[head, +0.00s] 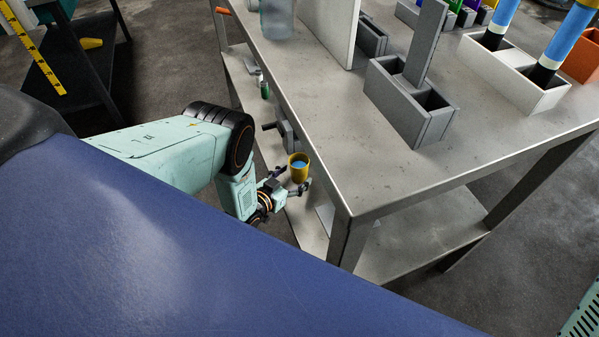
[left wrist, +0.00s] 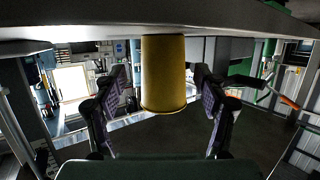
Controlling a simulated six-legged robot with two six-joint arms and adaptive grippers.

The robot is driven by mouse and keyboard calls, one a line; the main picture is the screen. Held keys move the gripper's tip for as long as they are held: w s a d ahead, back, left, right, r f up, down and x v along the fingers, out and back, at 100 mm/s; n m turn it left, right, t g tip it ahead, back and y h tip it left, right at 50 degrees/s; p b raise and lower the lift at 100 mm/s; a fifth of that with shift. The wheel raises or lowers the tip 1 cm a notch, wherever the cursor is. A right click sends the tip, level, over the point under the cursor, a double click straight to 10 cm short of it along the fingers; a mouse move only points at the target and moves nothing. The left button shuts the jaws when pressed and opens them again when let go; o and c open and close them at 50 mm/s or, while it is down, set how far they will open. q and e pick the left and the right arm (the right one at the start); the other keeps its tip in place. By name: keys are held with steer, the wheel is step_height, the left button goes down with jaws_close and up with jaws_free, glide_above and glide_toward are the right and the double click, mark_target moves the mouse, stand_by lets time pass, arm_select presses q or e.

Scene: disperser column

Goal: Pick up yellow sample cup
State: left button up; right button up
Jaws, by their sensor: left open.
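The yellow sample cup (head: 299,172) is upright with blue contents, beside the left edge of the steel table in the head view. My left gripper (head: 291,180) is open, with one finger on each side of the cup. In the left wrist view the cup (left wrist: 163,75) stands between the two open fingers (left wrist: 163,88), with a visible gap on both sides. Its upper rim is hidden or cut off there by a pale edge above. I cannot tell what supports the cup. My right gripper is not in view.
The steel table (head: 330,125) is close to the right of the gripper. Its lower shelf (head: 400,245) holds a small green bottle (head: 264,89). A grey block holder (head: 410,100) and a white holder with blue tubes (head: 515,75) stand on top. Open floor (head: 150,60) lies left.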

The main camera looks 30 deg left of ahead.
mark_target(294, 175)
arm_select(q)
steer(key=b+x, duration=0.1)
steer(key=x, duration=0.2)
steer(key=shift+w+a+f+b, duration=0.1)
steer(key=shift+a+f+b, duration=0.1)
steer(key=shift+b, duration=0.15)
steer(key=shift+w, duration=0.3)
steer(key=c, duration=1.4)
